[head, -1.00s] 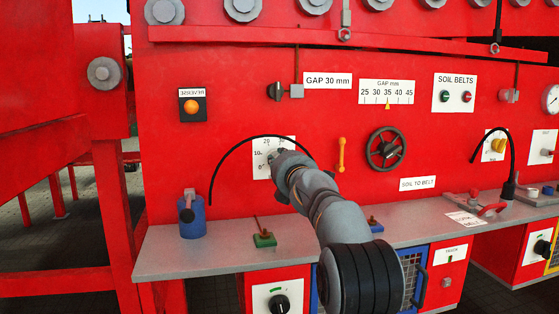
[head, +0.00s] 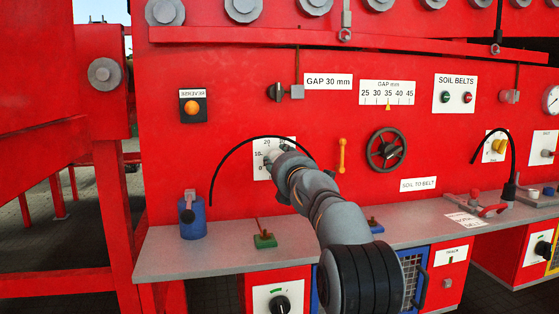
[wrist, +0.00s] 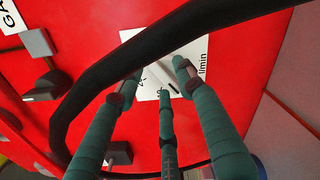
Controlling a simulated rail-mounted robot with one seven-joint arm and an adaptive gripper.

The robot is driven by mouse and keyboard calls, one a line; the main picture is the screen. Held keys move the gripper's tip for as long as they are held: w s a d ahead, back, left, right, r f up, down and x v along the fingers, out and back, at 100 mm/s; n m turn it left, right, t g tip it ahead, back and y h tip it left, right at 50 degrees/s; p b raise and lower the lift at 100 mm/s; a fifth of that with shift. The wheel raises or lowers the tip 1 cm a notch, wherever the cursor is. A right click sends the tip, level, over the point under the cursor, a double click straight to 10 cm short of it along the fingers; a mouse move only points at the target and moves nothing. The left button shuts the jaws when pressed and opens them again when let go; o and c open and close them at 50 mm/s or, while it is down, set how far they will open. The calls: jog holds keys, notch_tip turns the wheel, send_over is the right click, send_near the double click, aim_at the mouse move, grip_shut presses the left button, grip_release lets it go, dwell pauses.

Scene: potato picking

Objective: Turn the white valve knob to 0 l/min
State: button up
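The white dial plate (head: 263,147) is on the red panel in the head view, with scale numbers partly hidden by my gripper (head: 277,156). In the wrist view, the white plate (wrist: 196,52) carries the text "l/min". A pale shape that looks like the white valve knob (wrist: 170,84) shows between my gripper's (wrist: 157,80) three green fingers. The fingertips are apart and surround this spot. I cannot tell whether they touch the knob. The fingers and a black hose hide much of the scale, so the knob's setting cannot be read.
The black hose (wrist: 100,72) arches across the wrist view close to my fingers. In the head view, a blue canister (head: 193,218) and a green block (head: 265,240) stand on the grey shelf (head: 160,262).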

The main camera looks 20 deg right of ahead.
jog(key=shift+s, duration=0.1)
jog(key=v, duration=1.2)
jog(key=shift+w, duration=0.2)
jog(key=x, duration=1.2)
jog(key=shift+s, duration=0.1)
